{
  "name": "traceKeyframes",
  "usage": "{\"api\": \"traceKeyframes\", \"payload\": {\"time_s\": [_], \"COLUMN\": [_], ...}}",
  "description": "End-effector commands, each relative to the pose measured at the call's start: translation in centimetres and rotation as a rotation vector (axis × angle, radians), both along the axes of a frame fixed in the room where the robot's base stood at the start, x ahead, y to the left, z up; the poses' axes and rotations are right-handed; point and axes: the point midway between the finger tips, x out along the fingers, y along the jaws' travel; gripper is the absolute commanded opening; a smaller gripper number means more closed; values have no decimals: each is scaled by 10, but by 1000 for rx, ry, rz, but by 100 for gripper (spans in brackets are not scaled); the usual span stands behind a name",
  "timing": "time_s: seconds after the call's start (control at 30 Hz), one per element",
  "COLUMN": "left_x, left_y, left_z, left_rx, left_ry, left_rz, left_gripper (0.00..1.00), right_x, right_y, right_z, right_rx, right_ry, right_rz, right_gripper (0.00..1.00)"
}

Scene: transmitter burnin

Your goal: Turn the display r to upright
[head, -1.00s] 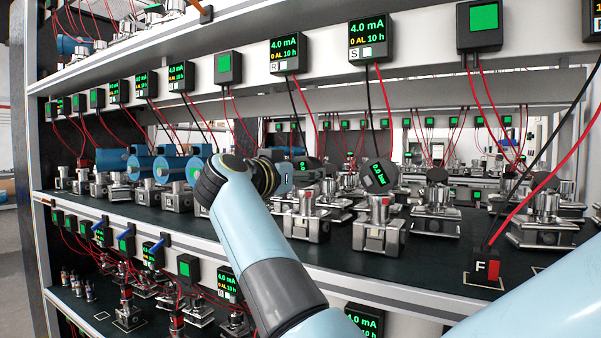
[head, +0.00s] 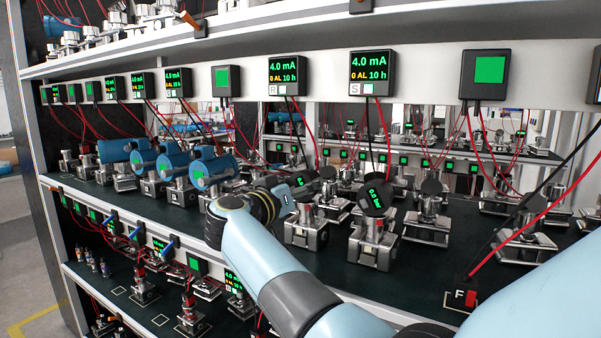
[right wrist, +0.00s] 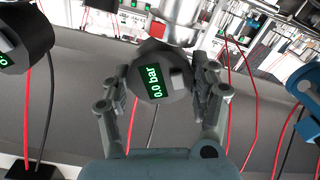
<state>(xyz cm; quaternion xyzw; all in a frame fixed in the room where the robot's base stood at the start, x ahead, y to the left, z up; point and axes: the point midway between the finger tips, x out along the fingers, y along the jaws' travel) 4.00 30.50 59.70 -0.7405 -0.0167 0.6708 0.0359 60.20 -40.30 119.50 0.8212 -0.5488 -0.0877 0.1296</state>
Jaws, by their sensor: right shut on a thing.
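The display r (right wrist: 157,78) is a dark round head with a green "0.0 bar" screen in the right wrist view. Its text runs nearly vertical there, so it is turned sideways. My right gripper (right wrist: 160,88) is shut on this head, with one finger on each side. The metal body (right wrist: 180,12) shows at the top of that view, so the picture is upside down. My left gripper is not in view.
A neighbouring transmitter with a tilted "0.0 bar" display (head: 375,196) stands close on the right. Blue transmitters (head: 210,170) stand on the left. Red and black wires (head: 304,125) hang from the boxes behind.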

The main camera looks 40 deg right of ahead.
Motion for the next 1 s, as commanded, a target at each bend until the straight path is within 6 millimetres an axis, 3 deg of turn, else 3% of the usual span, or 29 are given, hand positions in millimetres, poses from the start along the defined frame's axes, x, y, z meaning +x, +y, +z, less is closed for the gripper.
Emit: {"api": "traceKeyframes", "payload": {"time_s": [0.27,0.3,0.47,1.0], "left_x": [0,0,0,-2], "left_y": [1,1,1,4], "left_z": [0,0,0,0], "left_rx": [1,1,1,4], "left_ry": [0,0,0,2], "left_rz": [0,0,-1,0], "left_gripper": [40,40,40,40], "right_x": [0,0,1,1], "right_y": [0,0,0,2], "right_z": [0,0,0,0], "right_rx": [-3,-3,-2,3], "right_ry": [1,1,0,1], "right_rz": [1,1,2,6], "right_gripper": [29,63,84,85]}}
